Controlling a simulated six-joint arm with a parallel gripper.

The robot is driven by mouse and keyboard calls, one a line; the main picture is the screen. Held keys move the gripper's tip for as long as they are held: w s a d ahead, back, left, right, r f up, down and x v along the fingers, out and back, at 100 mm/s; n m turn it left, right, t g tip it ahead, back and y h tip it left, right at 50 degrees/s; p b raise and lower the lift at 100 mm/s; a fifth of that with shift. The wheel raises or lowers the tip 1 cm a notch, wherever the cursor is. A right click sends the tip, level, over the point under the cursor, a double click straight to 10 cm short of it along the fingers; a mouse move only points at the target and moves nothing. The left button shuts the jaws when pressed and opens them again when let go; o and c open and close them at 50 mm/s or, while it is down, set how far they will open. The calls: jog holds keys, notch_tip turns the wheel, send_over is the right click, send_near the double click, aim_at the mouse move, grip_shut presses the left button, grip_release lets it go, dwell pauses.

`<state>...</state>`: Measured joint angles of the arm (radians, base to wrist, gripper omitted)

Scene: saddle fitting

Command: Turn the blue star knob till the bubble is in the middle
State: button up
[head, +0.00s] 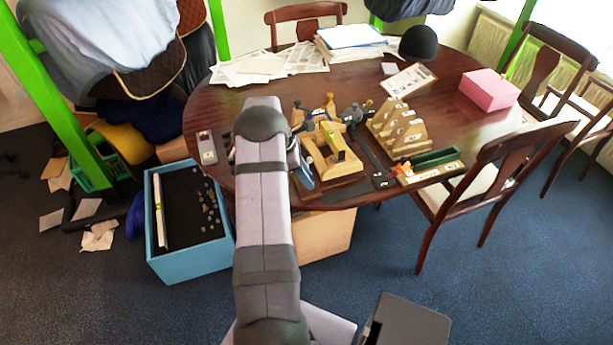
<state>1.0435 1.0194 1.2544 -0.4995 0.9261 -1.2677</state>
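A wooden fixture (322,163) stands near the front edge of the round table. A yellow-green bar (338,148) sits on top of it and looks like the level; its bubble is too small to make out. A small blue piece (304,180) shows at the fixture's left side, partly behind my arm; I cannot tell whether it is the blue star knob. My arm reaches up from the bottom to the fixture's left. Dark parts (352,114) stand just behind the fixture and may be my gripper; its fingers cannot be made out, nor whether it touches anything.
The brown table (440,103) also carries a slotted wooden rack (398,130), a green tray (437,158), a pink box (489,90), papers (352,38) and a grey device (206,147). A blue crate (190,264) stands on the floor at left. Chairs surround the right side.

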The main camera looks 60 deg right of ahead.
jog(key=shift+c, duration=0.5)
jog(key=shift+d+f+m+y+b, duration=0.15)
jog(key=shift+m+y+b, duration=0.3)
jog(key=shift+m, duration=0.55)
jog(key=shift+m+y+b, duration=0.45)
jog(key=shift+m+b, duration=0.05)
jog(key=shift+m, duration=0.9)
jog(key=shift+w, duration=0.1)
jog(key=o, duration=1)
jog(key=shift+r, duration=0.2)
jog(key=shift+b+v, duration=0.9)
jog(key=shift+v, duration=2.7)
jog(key=shift+w, duration=0.1)
